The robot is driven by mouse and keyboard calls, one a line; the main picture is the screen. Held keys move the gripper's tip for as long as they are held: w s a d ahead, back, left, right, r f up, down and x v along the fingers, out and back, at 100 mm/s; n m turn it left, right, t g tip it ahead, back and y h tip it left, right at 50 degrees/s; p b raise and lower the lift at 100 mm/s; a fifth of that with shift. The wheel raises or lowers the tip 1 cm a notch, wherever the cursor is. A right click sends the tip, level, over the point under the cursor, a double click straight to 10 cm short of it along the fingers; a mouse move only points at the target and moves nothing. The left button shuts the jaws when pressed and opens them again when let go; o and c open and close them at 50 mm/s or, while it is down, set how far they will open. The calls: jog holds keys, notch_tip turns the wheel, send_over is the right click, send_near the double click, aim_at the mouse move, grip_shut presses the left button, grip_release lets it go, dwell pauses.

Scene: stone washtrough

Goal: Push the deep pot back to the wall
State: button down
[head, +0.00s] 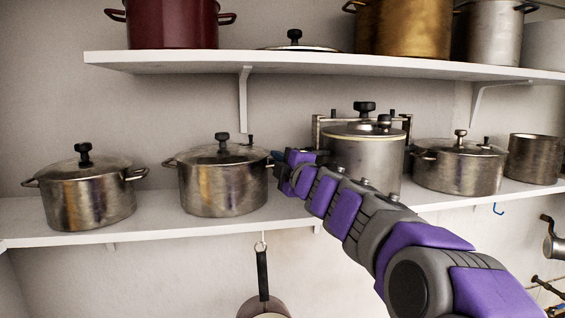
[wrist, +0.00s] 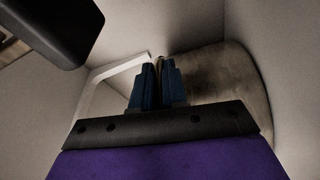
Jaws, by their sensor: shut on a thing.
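The deep pot (head: 222,185) is a worn metal pot with a dark-knobbed lid, standing upright on the lower shelf, second from the left. My gripper (head: 277,162) reaches in from the right and is at its right side handle. My gripper hides most of that handle in the head view. The plain wall (head: 160,115) is behind the pot.
On the lower shelf (head: 155,215) another lidded pot (head: 88,197) stands to the left. A tall lidded pot (head: 362,158) and a wide pot (head: 458,170) stand to the right. The upper shelf (head: 200,62) overhangs. A pan with a black handle (head: 262,272) hangs below.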

jog(key=shift+w+f, duration=0.1)
jog(key=shift+f, duration=0.2)
jog(key=c, duration=1.6)
grip_release()
jog(key=shift+c, duration=0.2)
jog(key=o, duration=0.5)
jog(key=shift+w+a, duration=0.15)
jog(key=shift+a, duration=0.1)
jog(key=shift+o, duration=0.2)
jog(key=shift+r, duration=0.1)
jog(key=shift+d, duration=0.1)
jog(key=shift+s+d, duration=0.15)
jog(key=shift+s, duration=0.2)
jog(key=b+v, duration=0.2)
jog(key=v, duration=1.4)
jog(key=shift+s+d, duration=0.2)
jog(key=shift+d, duration=0.1)
